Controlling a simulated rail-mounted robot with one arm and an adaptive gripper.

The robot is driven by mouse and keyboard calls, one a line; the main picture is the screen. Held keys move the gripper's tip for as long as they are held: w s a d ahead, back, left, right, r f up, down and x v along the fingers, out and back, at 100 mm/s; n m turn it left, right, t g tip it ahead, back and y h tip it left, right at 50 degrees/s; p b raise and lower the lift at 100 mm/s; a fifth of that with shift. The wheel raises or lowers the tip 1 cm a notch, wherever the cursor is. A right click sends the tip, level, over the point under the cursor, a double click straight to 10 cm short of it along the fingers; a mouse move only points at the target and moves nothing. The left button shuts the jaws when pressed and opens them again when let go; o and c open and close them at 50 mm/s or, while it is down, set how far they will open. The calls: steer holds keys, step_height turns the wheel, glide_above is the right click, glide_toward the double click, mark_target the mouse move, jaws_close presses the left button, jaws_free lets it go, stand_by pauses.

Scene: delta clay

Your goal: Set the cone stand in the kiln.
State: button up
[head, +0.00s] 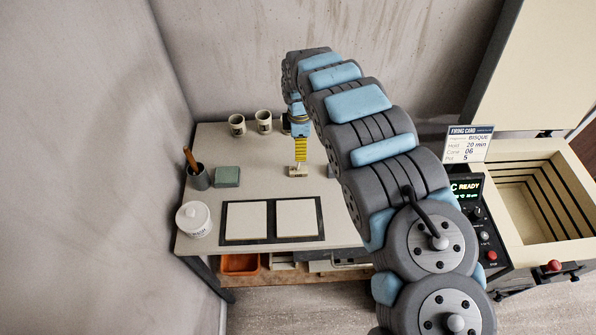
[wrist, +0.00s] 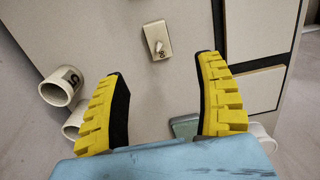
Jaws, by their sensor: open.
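The cone stand (head: 298,172) is a small tan block with a pale cone on it, on the worktable. It also shows in the wrist view (wrist: 157,40), ahead of the fingertips and roughly centred between them. My gripper (head: 300,157) has yellow ribbed fingers and points down just above the stand. In the wrist view my gripper (wrist: 160,68) is open, with nothing between its fingers. Whether a finger touches the stand cannot be told.
Several pots (head: 263,121) stand at the table's back. A green block (head: 227,177), a brush cup (head: 198,180) and a white jar (head: 194,220) are at the left. Two pale tiles (head: 247,220) lie in front. A control panel (head: 474,222) and firing card (head: 468,143) are by the kiln.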

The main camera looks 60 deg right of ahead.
mark_target(298, 169)
step_height(298, 169, down, 7)
steer(key=shift+r+b, duration=0.1)
steer(key=shift+b, duration=0.4)
steer(key=shift+f, duration=0.25)
steer(key=shift+w+f+b, duration=0.15)
steer(key=shift+f+b, duration=0.15)
steer(key=shift+f, duration=0.55)
steer(key=shift+w+f+b, duration=0.15)
steer(key=shift+f+b, duration=0.15)
steer(key=shift+f, duration=1.45)
steer(key=shift+d, duration=0.1)
steer(key=shift+c, duration=0.3)
jaws_close()
